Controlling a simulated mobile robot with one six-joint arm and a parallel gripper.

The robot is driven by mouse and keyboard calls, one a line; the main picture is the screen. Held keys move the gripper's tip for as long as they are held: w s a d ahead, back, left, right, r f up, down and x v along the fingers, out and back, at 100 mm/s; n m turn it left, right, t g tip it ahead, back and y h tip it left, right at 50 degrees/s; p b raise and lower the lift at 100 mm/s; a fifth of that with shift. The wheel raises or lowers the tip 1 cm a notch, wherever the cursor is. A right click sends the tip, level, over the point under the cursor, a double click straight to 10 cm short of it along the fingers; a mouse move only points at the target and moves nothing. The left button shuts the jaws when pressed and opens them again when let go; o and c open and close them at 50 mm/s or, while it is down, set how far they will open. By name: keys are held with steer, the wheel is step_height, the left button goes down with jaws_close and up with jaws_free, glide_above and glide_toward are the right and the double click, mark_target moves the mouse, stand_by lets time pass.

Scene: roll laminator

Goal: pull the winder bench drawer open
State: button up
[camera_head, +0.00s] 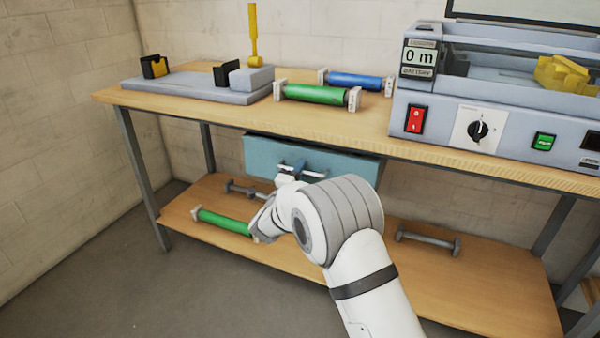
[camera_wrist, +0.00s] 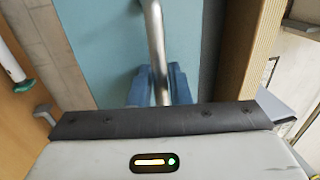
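The winder bench drawer has a teal front (camera_head: 262,157) hung under the wooden bench top; it looks closed. Its bar handle (camera_head: 310,173) shows on the front and runs down the middle of the wrist view (camera_wrist: 154,30). My gripper (camera_head: 299,168) is at the handle, with its blue fingers on either side of the bar. In the wrist view my gripper (camera_wrist: 160,85) has the bar close between both fingers, and it looks shut on it. My wrist hides part of the drawer's lower front in the head view.
The bench top (camera_head: 365,135) carries a green roll (camera_head: 315,94), a blue roll (camera_head: 355,80), and the laminator (camera_head: 490,115) at right. A lower shelf (camera_head: 480,285) holds another green roll (camera_head: 225,221) and grey bars. Grey floor lies clear at front left.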

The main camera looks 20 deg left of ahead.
steer(key=shift+c, duration=0.5)
jaws_close()
